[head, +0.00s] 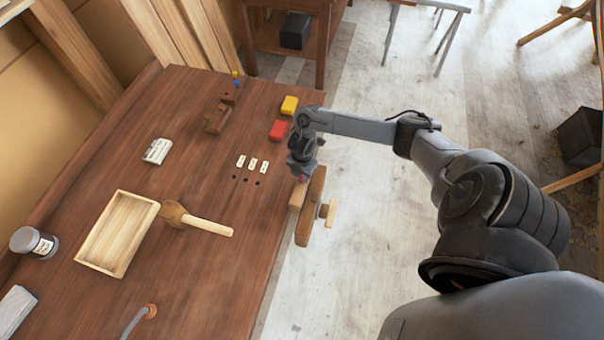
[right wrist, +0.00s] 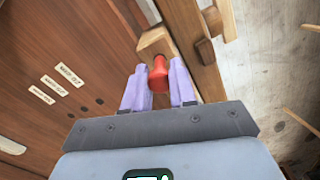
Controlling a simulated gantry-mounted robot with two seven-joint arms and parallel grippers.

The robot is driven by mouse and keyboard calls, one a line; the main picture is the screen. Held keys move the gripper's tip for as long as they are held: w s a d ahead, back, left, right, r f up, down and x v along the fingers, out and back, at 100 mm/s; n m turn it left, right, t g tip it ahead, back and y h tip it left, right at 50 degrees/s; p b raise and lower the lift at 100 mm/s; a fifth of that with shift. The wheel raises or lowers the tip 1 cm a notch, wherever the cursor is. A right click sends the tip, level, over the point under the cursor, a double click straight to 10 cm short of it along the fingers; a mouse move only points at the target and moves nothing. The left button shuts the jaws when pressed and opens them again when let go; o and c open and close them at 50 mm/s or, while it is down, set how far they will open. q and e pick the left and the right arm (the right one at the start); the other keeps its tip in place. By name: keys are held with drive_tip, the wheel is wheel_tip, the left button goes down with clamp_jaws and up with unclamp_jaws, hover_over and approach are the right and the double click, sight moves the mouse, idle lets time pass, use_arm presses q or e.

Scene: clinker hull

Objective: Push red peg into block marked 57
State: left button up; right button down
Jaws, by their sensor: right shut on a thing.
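My right gripper (head: 301,172) is low at the right edge of the brown workbench (head: 190,180). In the right wrist view its two pale purple fingers (right wrist: 158,92) are shut on a red peg (right wrist: 158,74). The peg's rounded end faces a pale wooden block (right wrist: 154,43) just beyond it; I cannot tell whether they touch. The block also shows below the gripper in the head view (head: 297,196). Three white labels (head: 252,164) lie on the bench with dark holes near them. Their writing is too small to read surely. My left gripper is out of view.
A wooden clamp-like piece (head: 309,212) juts past the bench's right edge. A wooden tray (head: 92,267), a scoop (head: 205,224) and a jar (head: 33,243) lie farther left.

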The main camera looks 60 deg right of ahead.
drive_tip(key=shift+f+b, duration=0.3)
drive_tip(key=shift+f, duration=0.2)
drive_tip(key=c, duration=0.8)
unclamp_jaws()
drive_tip(key=shift+r, duration=0.1)
drive_tip(key=shift+r, duration=0.1)
wheel_tip(320, 180, up, 8)
drive_tip(key=p, duration=0.8)
